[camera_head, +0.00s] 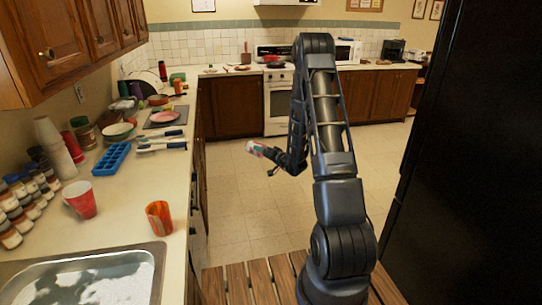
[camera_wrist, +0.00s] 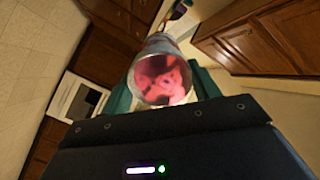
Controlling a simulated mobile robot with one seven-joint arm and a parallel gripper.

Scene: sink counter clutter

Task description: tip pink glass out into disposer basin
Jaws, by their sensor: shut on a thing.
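My gripper (camera_head: 267,152) is held out over the open floor, to the right of the counter. It is shut on a pink glass (camera_head: 254,148), small in the head view. In the wrist view the glass (camera_wrist: 162,78) lies between the two green fingers of my gripper (camera_wrist: 163,88), with a round end facing the camera and pink-red showing inside. I cannot tell what the glass contains. A metal sink basin (camera_head: 150,283) is set in the counter at the lower left, with grey-white patches inside. No drain shows, so I cannot tell whether it is the disposer basin.
An orange-red cup (camera_head: 159,218) stands right behind the sink near the counter edge. A red cup (camera_head: 80,199) stands farther left. Several jars, a blue ice tray (camera_head: 111,159) and dishes fill the counter (camera_head: 130,195). A black fridge (camera_head: 470,150) stands right.

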